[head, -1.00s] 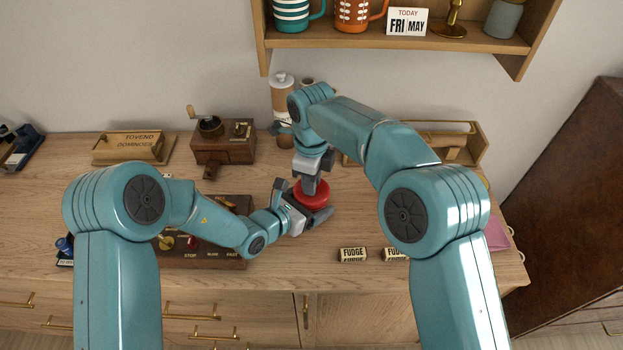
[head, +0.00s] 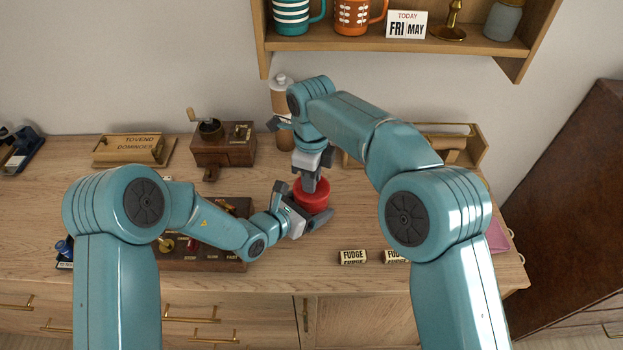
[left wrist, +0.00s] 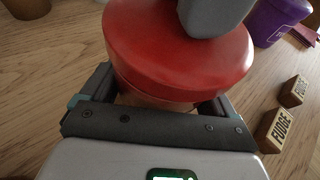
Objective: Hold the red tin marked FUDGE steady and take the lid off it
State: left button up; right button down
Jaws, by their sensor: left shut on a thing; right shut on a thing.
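The red tin (head: 313,197) stands on the wooden counter between my two grippers. My left gripper (head: 303,209) comes in from the left, low, with its fingers on either side of the tin. My right gripper (head: 309,184) points down from above and is shut on the top of the red lid. In the left wrist view the wide red lid (left wrist: 165,60) overhangs a paler band (left wrist: 150,102) between my left fingers. The grey tip of my right gripper (left wrist: 213,14) is on the lid. The tin's marking is hidden.
Two small FUDGE-labelled blocks (head: 352,257) lie at the front right. A dark board with knobs (head: 200,262) is left of the tin. A coffee grinder (head: 222,145) and a dominoes box (head: 133,149) stand behind. A wall shelf (head: 450,45) hangs above.

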jog(key=shift+r, duration=0.25)
jog(key=shift+r, duration=2)
pick_arm(q)
jog(key=o, duration=1.2)
jog(key=shift+o, duration=0.2)
jog(key=b+v, duration=0.1)
jog(key=v, duration=1)
jog(key=shift+a+r+b, duration=0.1)
jog(key=shift+b, duration=0.3)
pick_arm(e)
notch_tip(320, 180, down, 2)
pick_arm(q)
jog(key=shift+s+a+r, duration=0.15)
jog(key=shift+s+a, duration=0.1)
jog(key=shift+s, duration=0.25)
pick_arm(e)
jog(key=shift+s, duration=0.15)
